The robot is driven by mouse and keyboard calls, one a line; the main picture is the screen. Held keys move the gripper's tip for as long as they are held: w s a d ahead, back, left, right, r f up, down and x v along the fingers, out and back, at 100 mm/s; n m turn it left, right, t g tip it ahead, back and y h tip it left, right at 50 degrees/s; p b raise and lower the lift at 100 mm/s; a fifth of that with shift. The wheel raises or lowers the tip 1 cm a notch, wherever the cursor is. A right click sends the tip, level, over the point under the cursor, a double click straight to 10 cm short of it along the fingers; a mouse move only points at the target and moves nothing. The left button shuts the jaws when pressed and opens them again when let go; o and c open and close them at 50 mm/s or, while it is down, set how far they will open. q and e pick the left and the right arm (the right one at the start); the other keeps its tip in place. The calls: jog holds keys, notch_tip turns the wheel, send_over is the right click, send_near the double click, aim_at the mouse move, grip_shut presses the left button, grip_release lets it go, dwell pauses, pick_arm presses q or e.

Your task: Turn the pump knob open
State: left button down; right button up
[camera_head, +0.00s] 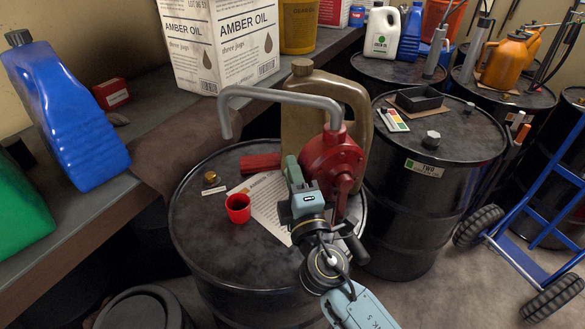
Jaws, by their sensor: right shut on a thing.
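A red hand pump (330,153) with a grey curved spout pipe (285,94) stands on top of the nearest black oil drum (215,255). A red crank arm (342,192) shows on the pump's right front. My right gripper (294,172) reaches up from the bottom and is against the pump's lower left front. It is shut on the pump knob, which is mostly hidden behind the fingers. My left gripper is not in view.
A red cup (238,208), a brass cap (210,178) and a paper sheet (268,205) lie on the drum top. A tan jug (303,112) stands just behind the pump. Another drum (440,140) is close on the right, and a shelf (95,205) runs along the left.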

jog(key=shift+r+n+g+h+p, duration=0.2)
jog(key=shift+g+p, duration=0.7)
jog(key=shift+p, duration=1.35)
jog(key=shift+r+n+g+h+p, duration=0.15)
jog(key=shift+g+p, duration=0.75)
jog(key=shift+p, duration=1.3)
jog(key=shift+f+g+h+p, duration=0.1)
jog(key=shift+g+h+p, duration=0.15)
jog(key=shift+g+p, duration=0.8)
jog(key=shift+g, duration=0.35)
jog(key=g+h, duration=0.1)
jog(key=g, duration=0.2)
jog(key=shift+f+h, duration=0.15)
jog(key=shift+h, duration=0.15)
jog(key=g+h, duration=0.1)
jog(key=g, duration=0.2)
jog(key=shift+n+g, duration=0.25)
jog(key=shift+g, duration=0.15)
jog(key=shift+g+h, duration=0.7)
jog(key=shift+g, duration=1)
jog(key=shift+f, duration=0.1)
jog(key=o, duration=1)
jog(key=shift+c, duration=0.2)
